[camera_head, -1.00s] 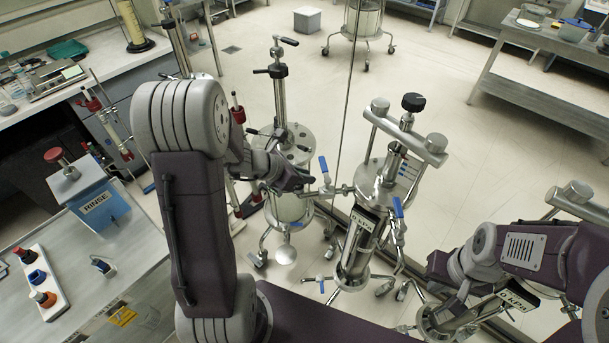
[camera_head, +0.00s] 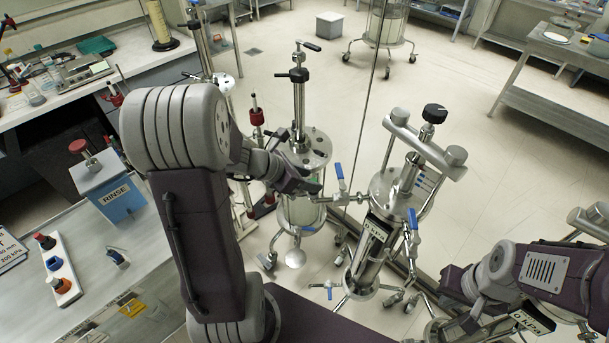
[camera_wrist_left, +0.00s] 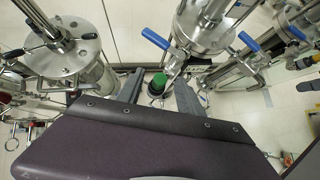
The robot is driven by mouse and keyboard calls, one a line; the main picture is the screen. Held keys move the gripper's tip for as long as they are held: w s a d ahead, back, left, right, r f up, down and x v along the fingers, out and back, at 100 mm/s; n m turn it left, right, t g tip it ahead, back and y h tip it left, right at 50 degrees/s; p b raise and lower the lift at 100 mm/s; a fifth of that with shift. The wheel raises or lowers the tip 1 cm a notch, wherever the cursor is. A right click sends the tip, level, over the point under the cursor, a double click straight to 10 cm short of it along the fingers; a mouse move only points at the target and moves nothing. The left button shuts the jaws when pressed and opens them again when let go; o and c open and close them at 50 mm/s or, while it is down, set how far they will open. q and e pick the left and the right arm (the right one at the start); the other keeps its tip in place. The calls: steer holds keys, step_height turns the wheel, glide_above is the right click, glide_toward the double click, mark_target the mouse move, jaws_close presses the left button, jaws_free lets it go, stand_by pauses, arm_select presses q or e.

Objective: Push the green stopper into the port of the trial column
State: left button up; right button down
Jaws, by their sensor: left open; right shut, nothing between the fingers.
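The green stopper (camera_wrist_left: 158,82) shows in the left wrist view as a small green cap with a dark part below it. My left gripper (camera_wrist_left: 158,96) is open, with one finger on each side of the stopper in that view; I cannot tell whether either finger touches it. The port is not clearly visible. My right gripper (camera_head: 462,328) is shut and empty at the lower right.
A steel vessel (camera_head: 303,212) on a wheeled stand is just behind my left gripper. Blue-handled valves (camera_head: 340,178) stick out close by. A blue RINSE box (camera_head: 108,190) and a white rack (camera_head: 62,270) are on the left bench. Open floor lies behind the columns.

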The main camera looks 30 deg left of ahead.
arm_select(q)
steer(key=v, duration=0.3)
steer(key=shift+s+a+r, duration=0.1)
steer(key=shift+s+r, duration=0.05)
steer(key=shift+s, duration=0.05)
stand_by(0.3)
